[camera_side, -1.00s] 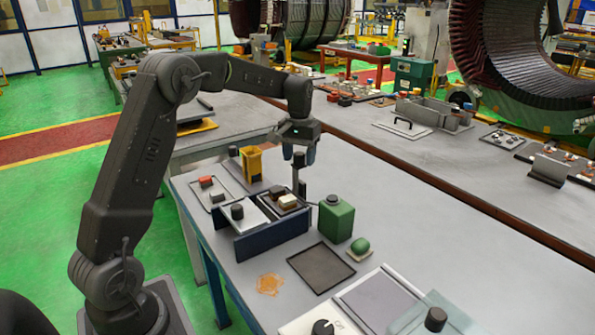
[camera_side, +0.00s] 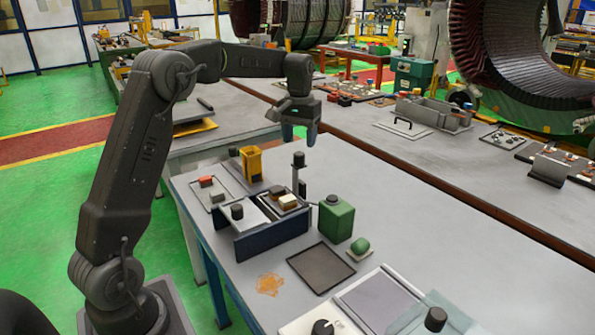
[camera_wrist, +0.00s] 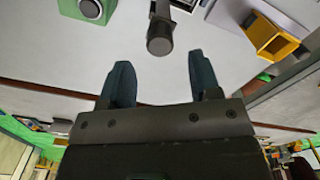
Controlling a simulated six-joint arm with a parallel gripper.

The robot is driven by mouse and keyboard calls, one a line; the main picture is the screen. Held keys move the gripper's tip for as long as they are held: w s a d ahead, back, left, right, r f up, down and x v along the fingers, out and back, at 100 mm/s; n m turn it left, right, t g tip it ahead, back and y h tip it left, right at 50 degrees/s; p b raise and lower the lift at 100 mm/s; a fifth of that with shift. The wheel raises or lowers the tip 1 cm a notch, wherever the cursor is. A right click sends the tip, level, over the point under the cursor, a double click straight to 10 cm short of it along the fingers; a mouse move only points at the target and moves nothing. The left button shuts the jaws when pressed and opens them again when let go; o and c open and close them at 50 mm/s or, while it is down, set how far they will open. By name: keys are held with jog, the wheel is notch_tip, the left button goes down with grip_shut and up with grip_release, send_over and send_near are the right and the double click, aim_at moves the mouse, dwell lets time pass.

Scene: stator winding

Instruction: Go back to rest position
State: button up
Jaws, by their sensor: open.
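My gripper (camera_side: 299,136) is in the air above the far part of the grey workbench (camera_side: 430,220) in the side view. Its two dark blue-grey fingers point down, stand apart and hold nothing. In the wrist view my gripper (camera_wrist: 161,82) shows the same open fingers with clear space between them. A black post with a round knob (camera_side: 298,160) stands on the bench just below and apart from the fingers; it also shows in the wrist view (camera_wrist: 160,38).
A blue tray (camera_side: 270,240) with small blocks, a yellow holder (camera_side: 251,162), a green box (camera_side: 336,220) and a dark flat pad (camera_side: 321,267) are on the bench. The bench right of the green box is mostly clear. Large stator rings stand behind.

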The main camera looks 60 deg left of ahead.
jog(key=shift+r, duration=0.35)
jog(key=shift+s+d+r, duration=0.1)
jog(key=shift+d+r, duration=0.15)
jog(key=s+d+r+m+t, duration=0.2)
jog(key=s+d+r, duration=0.1)
jog(key=s+d, duration=0.55)
jog(key=s+d+r+m+t, duration=0.2)
jog(key=s+d, duration=0.6)
jog(key=s, duration=0.2)
jog(key=s+d+f+m+t, duration=0.1)
jog(key=s+d+f+m, duration=0.1)
jog(key=s, duration=0.6)
notch_tip(320, 180, down, 3)
jog(key=shift+s+d+r+t, duration=0.15)
jog(key=shift+s+d+t, duration=0.2)
jog(key=shift+d, duration=0.35)
